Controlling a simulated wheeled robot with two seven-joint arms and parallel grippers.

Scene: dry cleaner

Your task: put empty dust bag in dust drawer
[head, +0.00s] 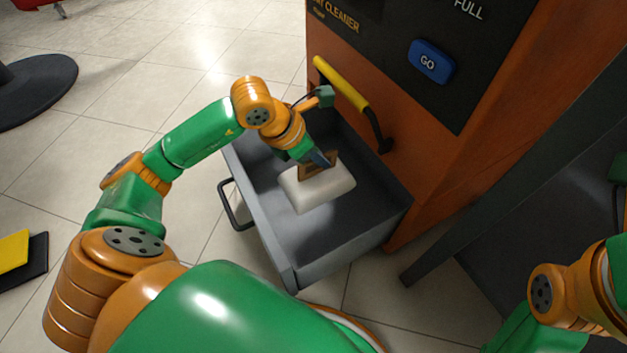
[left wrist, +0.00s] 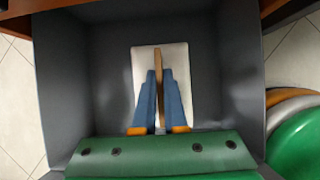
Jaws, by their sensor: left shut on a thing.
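The dust bag (head: 315,196) is white and soft-edged, with a stiff tan collar standing up from its top. It is inside the grey dust drawer (head: 345,258), which is pulled out from the orange machine. My left gripper (head: 322,160) reaches down into the drawer from above and is shut on the tan collar. In the left wrist view, the blue fingers (left wrist: 158,80) pinch the collar from both sides, with the white bag (left wrist: 181,105) beneath. I cannot tell whether the bag presses on the drawer floor. My right gripper is out of view; only part of that arm shows.
The orange machine (head: 450,170) with a blue GO button (head: 431,61) and a yellow lever (head: 341,83) stands behind the drawer. The drawer's dark handle (head: 232,207) faces left. A grey leg (head: 490,205) rises at right.

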